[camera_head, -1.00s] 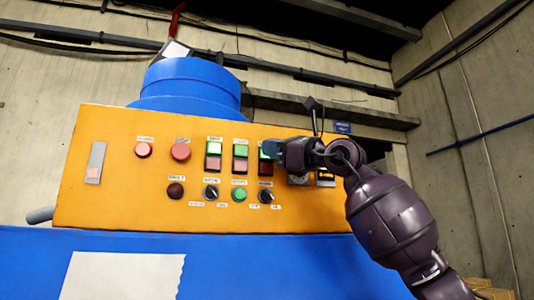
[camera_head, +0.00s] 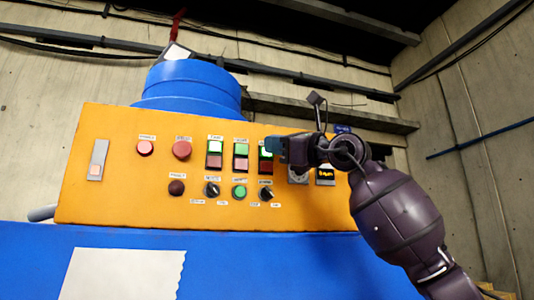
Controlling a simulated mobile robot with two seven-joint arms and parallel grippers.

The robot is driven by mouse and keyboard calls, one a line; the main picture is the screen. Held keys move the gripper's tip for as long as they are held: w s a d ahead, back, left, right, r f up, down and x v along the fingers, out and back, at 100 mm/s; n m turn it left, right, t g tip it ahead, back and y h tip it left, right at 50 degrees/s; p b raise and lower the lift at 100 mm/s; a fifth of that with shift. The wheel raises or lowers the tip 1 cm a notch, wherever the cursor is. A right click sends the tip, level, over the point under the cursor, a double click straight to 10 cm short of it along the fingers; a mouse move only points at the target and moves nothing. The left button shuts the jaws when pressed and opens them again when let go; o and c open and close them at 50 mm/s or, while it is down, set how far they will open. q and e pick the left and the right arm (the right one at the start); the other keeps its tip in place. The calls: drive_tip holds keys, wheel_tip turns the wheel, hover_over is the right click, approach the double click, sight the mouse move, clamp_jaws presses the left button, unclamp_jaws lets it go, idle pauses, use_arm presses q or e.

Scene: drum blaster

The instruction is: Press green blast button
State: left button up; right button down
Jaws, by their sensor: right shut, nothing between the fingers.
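The orange control panel (camera_head: 120,200) stands upright on the blue machine. A round green button (camera_head: 239,192) sits in the lower row. Their labels are too small to read. My right gripper (camera_head: 270,147) is shut and empty, its tip at the green upper part of the right switch and partly covering it. I cannot tell whether it touches. My left gripper is not in view.
Two round red buttons (camera_head: 181,150) are at the panel's upper left. Black rotary knobs (camera_head: 212,190) flank the round green button. A blue cylinder (camera_head: 190,85) rises behind the panel.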

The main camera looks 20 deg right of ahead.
drive_tip(key=shift+s+d+b, duration=0.1)
drive_tip(key=shift+s+b, duration=1.5)
drive_tip(key=shift+s, duration=0.85)
